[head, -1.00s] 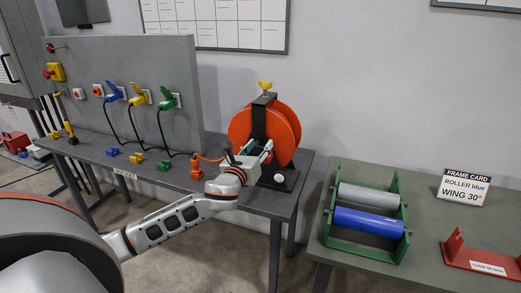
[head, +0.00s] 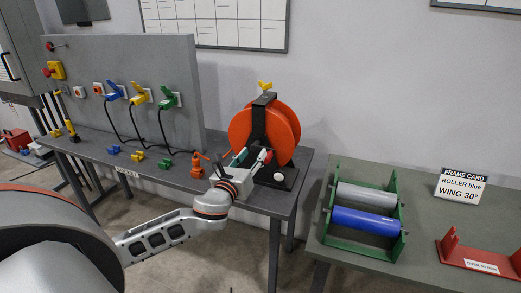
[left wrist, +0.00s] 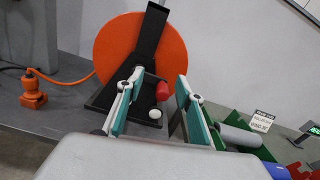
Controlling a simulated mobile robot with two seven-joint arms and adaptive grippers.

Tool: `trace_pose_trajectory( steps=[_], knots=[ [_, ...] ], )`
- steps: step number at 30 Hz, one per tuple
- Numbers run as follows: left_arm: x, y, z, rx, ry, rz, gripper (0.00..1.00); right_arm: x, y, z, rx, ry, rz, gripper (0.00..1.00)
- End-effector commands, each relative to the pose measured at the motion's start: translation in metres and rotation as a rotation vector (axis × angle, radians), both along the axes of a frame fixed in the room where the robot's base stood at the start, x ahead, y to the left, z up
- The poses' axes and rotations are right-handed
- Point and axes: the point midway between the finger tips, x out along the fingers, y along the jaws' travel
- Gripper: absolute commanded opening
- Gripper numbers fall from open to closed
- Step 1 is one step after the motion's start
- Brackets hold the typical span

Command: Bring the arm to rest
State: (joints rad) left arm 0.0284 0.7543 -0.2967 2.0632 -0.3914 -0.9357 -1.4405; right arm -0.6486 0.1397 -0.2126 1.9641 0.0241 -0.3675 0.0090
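My left gripper (head: 247,156) is in front of the orange cable reel (head: 241,130), above the bench. It also shows in the left wrist view (left wrist: 161,82), with its teal-padded fingers spread apart and nothing held between them. The reel, in the left wrist view (left wrist: 120,50), hangs on a black stand. A red knob (left wrist: 163,92) and a white knob (left wrist: 155,114) near the stand show in the gap between the fingers, apparently beyond them. My right gripper is in neither view.
An orange plug (head: 197,171) stands on the grey bench left of my gripper. A grey panel (head: 90,75) with colored plugs rises behind. At right, a second table (head: 430,225) holds a green roller frame (head: 330,238), a frame card (head: 461,187) and a red bracket (head: 480,258).

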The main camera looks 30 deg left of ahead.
Motion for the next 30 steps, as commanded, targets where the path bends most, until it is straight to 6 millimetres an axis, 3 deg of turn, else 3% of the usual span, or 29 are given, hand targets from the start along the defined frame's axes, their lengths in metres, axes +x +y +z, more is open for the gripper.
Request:
trace_pose_trajectory(
  steps=[11,14,17,20,24,26,30],
  knots=[
    [0.000,0.000,0.000,-0.001,0.000,0.000,0.36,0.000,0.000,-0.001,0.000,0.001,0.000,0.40],
    [-0.002,-0.004,-0.011,-0.045,0.011,-0.007,0.36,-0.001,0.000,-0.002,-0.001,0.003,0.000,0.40],
    [-0.010,-0.016,-0.044,-0.191,0.043,-0.023,0.36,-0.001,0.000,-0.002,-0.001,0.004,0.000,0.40],
    [-0.028,-0.038,-0.097,-0.454,0.095,-0.034,0.36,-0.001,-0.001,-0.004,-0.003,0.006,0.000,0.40],
    [-0.068,-0.079,-0.177,-0.918,0.171,0.000,0.36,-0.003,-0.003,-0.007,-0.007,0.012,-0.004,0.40],
    [-0.089,-0.098,-0.208,-1.127,0.198,0.037,0.36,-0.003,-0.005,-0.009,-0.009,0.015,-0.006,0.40],
    [-0.146,-0.143,-0.272,-1.634,0.239,0.186,0.36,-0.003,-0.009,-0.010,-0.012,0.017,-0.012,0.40]
  ],
)
